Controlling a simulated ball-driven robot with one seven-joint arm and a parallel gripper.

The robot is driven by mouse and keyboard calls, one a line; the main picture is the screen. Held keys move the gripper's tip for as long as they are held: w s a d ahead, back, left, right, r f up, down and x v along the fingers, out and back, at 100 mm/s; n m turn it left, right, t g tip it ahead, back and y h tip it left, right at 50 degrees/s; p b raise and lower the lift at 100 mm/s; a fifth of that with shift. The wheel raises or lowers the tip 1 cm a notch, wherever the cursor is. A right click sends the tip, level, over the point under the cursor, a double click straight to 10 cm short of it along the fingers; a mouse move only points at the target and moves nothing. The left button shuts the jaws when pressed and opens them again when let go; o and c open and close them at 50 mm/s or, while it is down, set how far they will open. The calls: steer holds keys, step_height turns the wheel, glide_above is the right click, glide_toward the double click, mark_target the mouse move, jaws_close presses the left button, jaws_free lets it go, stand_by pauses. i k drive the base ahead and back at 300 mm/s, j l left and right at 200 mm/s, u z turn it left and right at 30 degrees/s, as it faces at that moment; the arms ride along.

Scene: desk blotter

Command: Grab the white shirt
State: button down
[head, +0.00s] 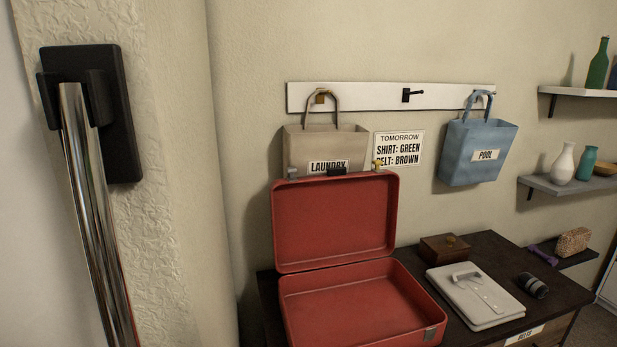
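The white shirt (462,305) lies folded flat on the dark dresser top, right of the open suitcase. Its collar and button front face up, and nothing lies on it. My gripper is not in view, so I cannot see whether it is open or shut.
An open, empty-looking red suitcase (335,225) stands left of the shirt. A small wooden box (440,250) is behind the shirt, and a dark rolled item (533,286) is right of it. Bags labelled LAUNDRY (300,140) and POOL (460,160) hang above. A chrome bar (85,220) stands close at left.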

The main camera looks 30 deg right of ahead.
mark_target(479, 302)
steer(key=z, duration=1.25)
